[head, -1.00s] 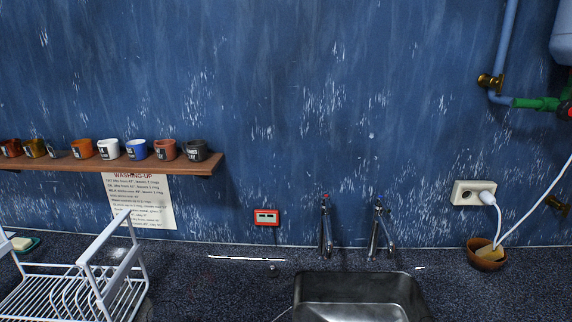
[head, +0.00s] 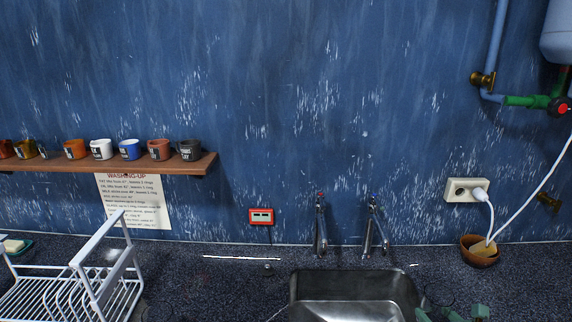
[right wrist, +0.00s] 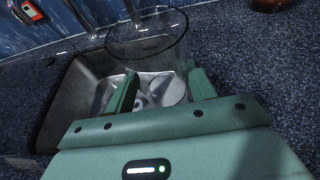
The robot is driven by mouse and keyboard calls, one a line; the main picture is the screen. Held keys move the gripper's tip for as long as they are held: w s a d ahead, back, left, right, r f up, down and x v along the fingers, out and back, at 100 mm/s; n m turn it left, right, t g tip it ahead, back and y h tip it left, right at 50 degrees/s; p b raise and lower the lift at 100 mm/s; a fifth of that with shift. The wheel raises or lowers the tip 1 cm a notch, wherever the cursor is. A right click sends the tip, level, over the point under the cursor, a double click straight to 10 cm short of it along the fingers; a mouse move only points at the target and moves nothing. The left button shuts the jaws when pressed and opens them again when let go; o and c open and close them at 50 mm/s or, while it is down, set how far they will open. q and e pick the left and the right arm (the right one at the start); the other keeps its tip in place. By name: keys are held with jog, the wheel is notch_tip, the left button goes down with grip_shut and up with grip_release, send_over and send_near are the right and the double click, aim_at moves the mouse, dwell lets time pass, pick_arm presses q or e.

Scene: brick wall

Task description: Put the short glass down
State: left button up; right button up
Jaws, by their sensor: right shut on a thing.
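My right gripper (right wrist: 163,88) is shut on a clear short glass (right wrist: 147,46), held between its two green fingers in the right wrist view. The glass's round rim shows beyond the fingertips. The rest of it is see-through and hard to make out. In that view the glass overlaps the steel sink (right wrist: 70,100) and its edge; its height above them cannot be told. In the head view the tips of my right gripper (head: 452,314) show at the bottom edge, just right of the sink (head: 355,285), and the glass is at most a faint outline there. My left gripper is not in view.
A white dish rack (head: 85,285) stands on the dark speckled counter (head: 215,275) at the left. Two taps (head: 320,225) rise behind the sink. A brown bowl (head: 478,255) with a sponge stands at the right. Clear counter lies between rack and sink.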

aim_at(428, 305)
jog(key=shift+m+h, duration=0.8)
jog(key=shift+h, duration=0.1)
jog(key=a+r, duration=0.1)
jog(key=r, duration=0.1)
jog(key=a+r, duration=0.2)
jog(key=s+a+r, duration=0.1)
jog(key=shift+a+r, duration=0.2)
jog(key=shift+r, duration=0.2)
jog(key=s+a+r+n+y+b, duration=0.1)
jog(key=s+a+r, duration=0.7)
jog(key=a+r, duration=0.2)
jog(key=shift+a+r+n+y, duration=0.3)
jog(key=shift+a+y, duration=0.1)
jog(key=shift+a, duration=0.7)
jog(key=shift+f, duration=0.15)
